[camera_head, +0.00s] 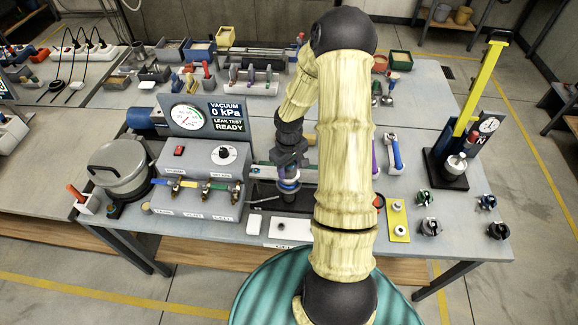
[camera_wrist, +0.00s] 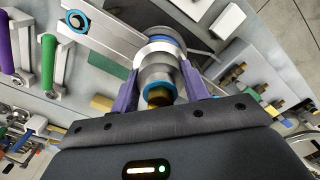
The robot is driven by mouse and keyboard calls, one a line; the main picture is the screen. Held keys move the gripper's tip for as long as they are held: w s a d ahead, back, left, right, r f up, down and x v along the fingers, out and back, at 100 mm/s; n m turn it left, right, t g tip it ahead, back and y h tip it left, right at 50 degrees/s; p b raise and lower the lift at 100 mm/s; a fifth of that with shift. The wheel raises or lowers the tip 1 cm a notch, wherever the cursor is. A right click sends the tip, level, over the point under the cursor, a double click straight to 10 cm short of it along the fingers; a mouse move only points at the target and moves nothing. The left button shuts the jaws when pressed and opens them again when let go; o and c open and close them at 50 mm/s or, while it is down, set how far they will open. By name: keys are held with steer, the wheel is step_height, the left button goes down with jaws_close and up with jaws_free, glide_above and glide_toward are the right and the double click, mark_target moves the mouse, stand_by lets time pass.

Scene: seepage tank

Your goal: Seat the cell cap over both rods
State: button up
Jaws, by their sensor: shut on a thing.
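My gripper (camera_head: 288,176) is over the dark stand area (camera_head: 262,194) at the middle of the bench. In the wrist view my gripper (camera_wrist: 160,92) has its purple fingers on both sides of a round grey metal piece, which I take to be the cell cap (camera_wrist: 156,70). It has blue rings and a brass fitting on the side toward me. A flat silver bar (camera_wrist: 103,35) with a blue-ringed hole at its end runs from beside the cap to the upper left. I cannot tell whether bar and cap are joined. The two rods cannot be made out.
The grey valve box (camera_head: 200,187) with coloured handles stands close on the left, below the vacuum display (camera_head: 226,115). A yellow plate (camera_head: 398,220) and several dark knobs lie to the right.

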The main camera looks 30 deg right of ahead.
steer(key=shift+f+b, duration=0.65)
steer(key=shift+f, duration=0.2)
steer(key=o, duration=1.3)
steer(key=shift+c, duration=0.2)
step_height(320, 180, up, 18)
steer(key=b, duration=0.2)
steer(key=shift+f, duration=0.25)
